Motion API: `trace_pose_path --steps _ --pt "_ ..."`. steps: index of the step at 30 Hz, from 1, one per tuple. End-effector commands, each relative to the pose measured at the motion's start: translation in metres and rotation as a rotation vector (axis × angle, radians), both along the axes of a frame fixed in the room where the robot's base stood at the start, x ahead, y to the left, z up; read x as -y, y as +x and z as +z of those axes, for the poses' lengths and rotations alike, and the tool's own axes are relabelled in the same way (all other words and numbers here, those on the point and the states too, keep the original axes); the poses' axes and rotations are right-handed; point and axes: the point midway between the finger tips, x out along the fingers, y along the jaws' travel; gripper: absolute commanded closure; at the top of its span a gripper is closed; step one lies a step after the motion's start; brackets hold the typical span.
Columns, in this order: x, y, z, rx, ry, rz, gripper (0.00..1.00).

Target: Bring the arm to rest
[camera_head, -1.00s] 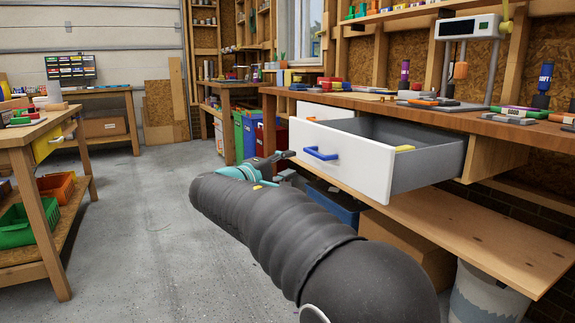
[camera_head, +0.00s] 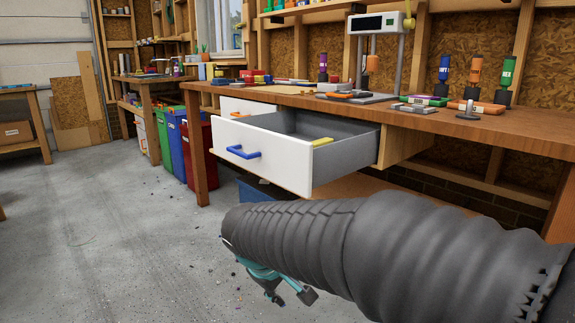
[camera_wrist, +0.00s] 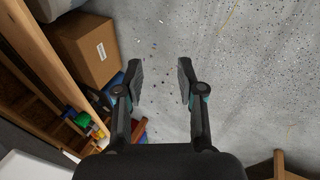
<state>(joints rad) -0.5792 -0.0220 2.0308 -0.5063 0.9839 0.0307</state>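My arm, in a black ribbed sleeve, reaches across the lower right of the head view. My gripper (camera_head: 290,292) hangs at its far end, low over the concrete floor and in front of the open drawer. In the wrist view my gripper (camera_wrist: 160,82) has its two fingers spread apart, with only bare floor between them. It is open and empty. The white drawer (camera_head: 275,160) with a blue handle (camera_head: 243,152) is pulled out of the workbench, and a yellow thing (camera_head: 322,141) lies inside it. The drawer is apart from the gripper.
The wooden workbench (camera_head: 440,124) runs along the right, with a printer frame (camera_head: 376,24) and several bottles on top. Red (camera_head: 198,155), blue and green bins stand left of the drawer. A cardboard box (camera_wrist: 88,50) sits under the bench. The floor (camera_head: 110,235) at left is clear.

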Motion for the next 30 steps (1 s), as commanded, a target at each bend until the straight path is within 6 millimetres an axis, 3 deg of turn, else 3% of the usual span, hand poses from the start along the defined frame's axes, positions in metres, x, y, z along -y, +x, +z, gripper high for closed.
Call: trace_pose_path --steps 3,9,18,25,30 --pt "0.034 -0.038 0.009 -0.035 0.121 -0.109 0.61" --pt "0.074 -0.096 0.018 -0.057 0.311 -0.290 0.61" --pt "0.124 -0.163 0.040 0.021 0.520 -0.536 0.61" --pt "0.157 -0.180 0.075 0.158 0.564 -0.636 0.61" --pt "0.165 -0.181 0.080 0.182 0.566 -0.669 0.61"
